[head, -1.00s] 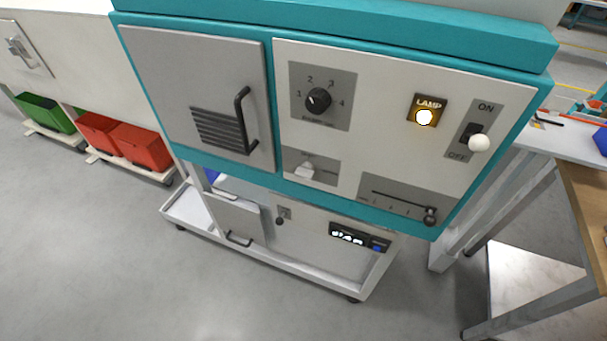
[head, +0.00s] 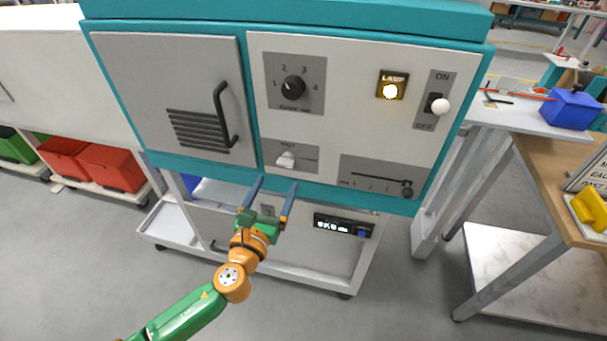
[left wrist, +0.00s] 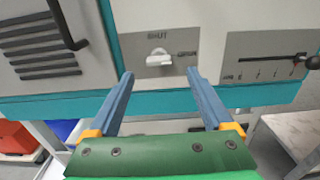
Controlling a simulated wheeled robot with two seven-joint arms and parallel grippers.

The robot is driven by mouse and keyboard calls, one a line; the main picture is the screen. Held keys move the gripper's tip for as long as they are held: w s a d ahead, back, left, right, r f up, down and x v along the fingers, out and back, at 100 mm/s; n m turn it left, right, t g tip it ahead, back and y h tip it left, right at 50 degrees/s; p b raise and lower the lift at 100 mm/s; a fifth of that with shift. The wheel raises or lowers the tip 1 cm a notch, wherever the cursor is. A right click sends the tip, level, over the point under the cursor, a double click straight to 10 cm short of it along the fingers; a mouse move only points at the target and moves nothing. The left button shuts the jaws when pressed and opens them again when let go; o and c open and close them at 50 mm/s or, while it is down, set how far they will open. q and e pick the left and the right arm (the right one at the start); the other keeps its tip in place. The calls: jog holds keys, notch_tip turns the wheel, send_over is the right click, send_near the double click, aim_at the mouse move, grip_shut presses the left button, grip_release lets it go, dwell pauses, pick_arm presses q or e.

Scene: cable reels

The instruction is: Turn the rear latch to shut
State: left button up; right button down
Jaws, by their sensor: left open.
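A white latch (head: 286,160) sits on a grey plate low on the teal-framed panel, right of the grey door. In the left wrist view the latch (left wrist: 159,58) shows near the top centre, with the word SHUT above it and a small, hard-to-read label to its right. Its handle looks roughly sideways, but the exact angle is unclear. My left gripper (head: 276,182) is open and empty, just below the latch in the head view. In the left wrist view its blue fingers (left wrist: 160,73) are spread to either side below the latch, with no contact visible. My right gripper is out of view.
A grey door with a black handle (head: 225,115) is left of the latch. A rotary knob (head: 293,88) is above it, a slider (head: 406,192) to its right. A lit lamp (head: 390,91) and a toggle switch (head: 439,106) are higher right. A lower cart (head: 330,262) stands beneath.

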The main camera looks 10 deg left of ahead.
aim_at(284, 165)
pick_arm(q)
jog(key=w, duration=0.6)
jog(key=shift+w, duration=0.75)
jog(key=shift+s, duration=0.1)
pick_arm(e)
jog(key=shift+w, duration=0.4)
pick_arm(q)
grip_shut()
